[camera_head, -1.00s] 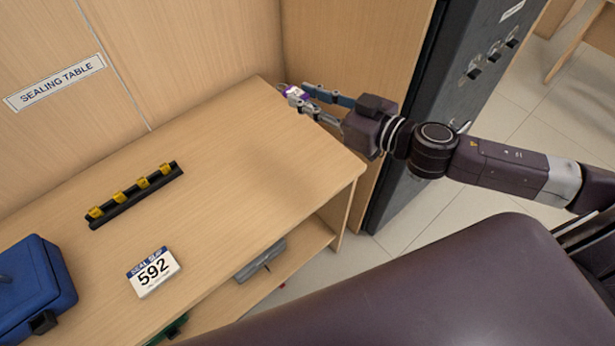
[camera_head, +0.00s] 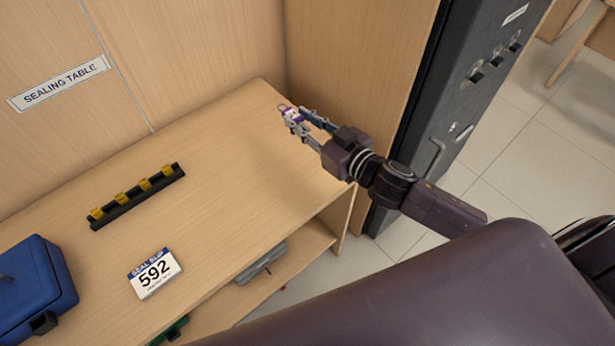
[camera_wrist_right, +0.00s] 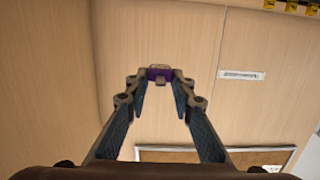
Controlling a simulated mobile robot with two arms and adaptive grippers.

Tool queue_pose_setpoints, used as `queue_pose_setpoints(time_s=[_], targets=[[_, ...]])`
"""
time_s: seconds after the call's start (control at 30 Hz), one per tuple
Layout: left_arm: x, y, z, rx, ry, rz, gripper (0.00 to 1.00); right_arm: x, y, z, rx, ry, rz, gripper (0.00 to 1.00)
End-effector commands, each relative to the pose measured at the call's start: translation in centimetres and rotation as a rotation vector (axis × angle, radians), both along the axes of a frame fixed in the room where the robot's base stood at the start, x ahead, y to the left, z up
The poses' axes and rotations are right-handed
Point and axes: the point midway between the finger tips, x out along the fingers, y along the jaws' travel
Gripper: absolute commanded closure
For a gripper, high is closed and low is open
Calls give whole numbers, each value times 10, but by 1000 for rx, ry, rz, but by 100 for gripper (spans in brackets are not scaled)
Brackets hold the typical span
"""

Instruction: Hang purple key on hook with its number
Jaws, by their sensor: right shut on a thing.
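My right gripper (camera_head: 294,120) is shut on the purple key (camera_head: 290,113), above the far right part of the table. The key shows as a small purple and white piece at the fingertips. In the right wrist view, the purple key (camera_wrist_right: 159,73) sits between the fingertips of my right gripper (camera_wrist_right: 158,79); its number cannot be read. A black rail (camera_head: 128,205) with several yellow pieces, which look like hooks, lies on the left part of the table, apart from the gripper. No numbers are legible on it. My left gripper is not in view.
The wooden table (camera_head: 225,165) is clear between rail and gripper. A "592" seal slip card (camera_head: 155,272) and a blue case (camera_head: 35,290) are at front left. A wooden panel and dark cabinet (camera_head: 440,130) stand right. A "SEALING TABLE" sign (camera_head: 60,83) is on the wall.

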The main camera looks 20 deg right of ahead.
Motion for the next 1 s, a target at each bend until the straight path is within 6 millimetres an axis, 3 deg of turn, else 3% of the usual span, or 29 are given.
queue_pose_setpoints(time_s=[0.5, 1.0], targets=[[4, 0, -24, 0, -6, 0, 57, 0, 0, -130, 4, 5, -4, 96], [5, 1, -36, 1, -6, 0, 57, 0, 0, -187, 5, 4, -2, 96]])
